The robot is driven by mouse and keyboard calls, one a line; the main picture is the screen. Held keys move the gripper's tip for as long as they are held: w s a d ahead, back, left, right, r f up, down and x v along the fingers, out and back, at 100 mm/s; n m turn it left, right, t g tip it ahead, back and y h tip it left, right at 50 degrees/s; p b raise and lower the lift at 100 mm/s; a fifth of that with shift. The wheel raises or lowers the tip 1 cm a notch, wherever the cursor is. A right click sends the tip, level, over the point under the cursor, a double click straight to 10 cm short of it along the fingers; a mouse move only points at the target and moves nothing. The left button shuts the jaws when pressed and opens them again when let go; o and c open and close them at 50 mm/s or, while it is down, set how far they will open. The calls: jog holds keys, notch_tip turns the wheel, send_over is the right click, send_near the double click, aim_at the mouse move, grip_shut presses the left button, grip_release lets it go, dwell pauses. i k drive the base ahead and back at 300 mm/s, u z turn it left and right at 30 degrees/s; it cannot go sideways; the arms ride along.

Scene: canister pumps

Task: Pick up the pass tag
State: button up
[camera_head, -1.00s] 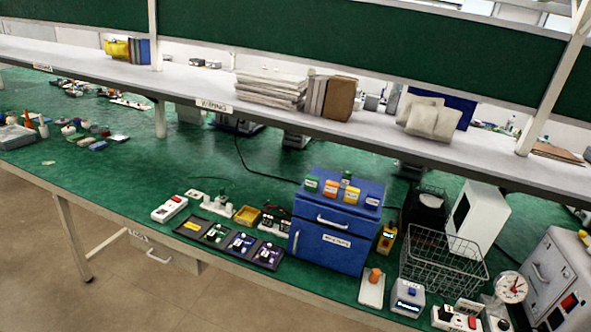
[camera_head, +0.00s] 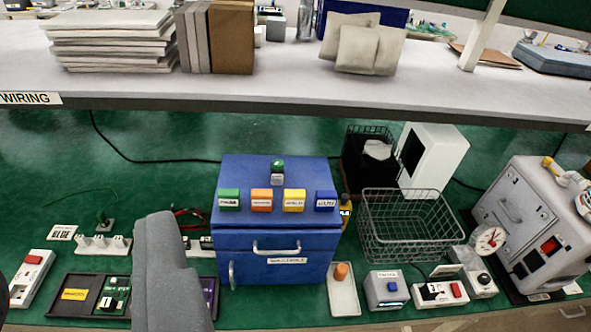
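I cannot pick out the pass tag for sure, as the small labels are too blurred to read. Labelled coloured blocks stand in a row on the blue cabinet (camera_head: 277,240): a green one (camera_head: 229,199), an orange one (camera_head: 261,201), a yellow one (camera_head: 294,200) and a blue one (camera_head: 326,200). A small green-topped piece (camera_head: 277,171) stands behind them. A grey part of my arm rises from the bottom edge, left of the cabinet, and covers part of the dark trays. No gripper fingers show.
A wire basket (camera_head: 408,226) and a grey machine (camera_head: 540,225) stand right of the cabinet. A white tray with an orange knob (camera_head: 343,290) and small switch boxes line the front edge. The shelf (camera_head: 290,92) with books and packets overhangs the bench behind.

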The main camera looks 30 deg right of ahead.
aim_at(228, 201)
jog(key=z, duration=0.5)
jog(key=i, duration=0.9)
jog(key=z, duration=0.5)
jog(key=k, duration=0.7)
jog(key=z, duration=0.25)
jog(key=i, duration=0.7)
jog(key=u, duration=0.15)
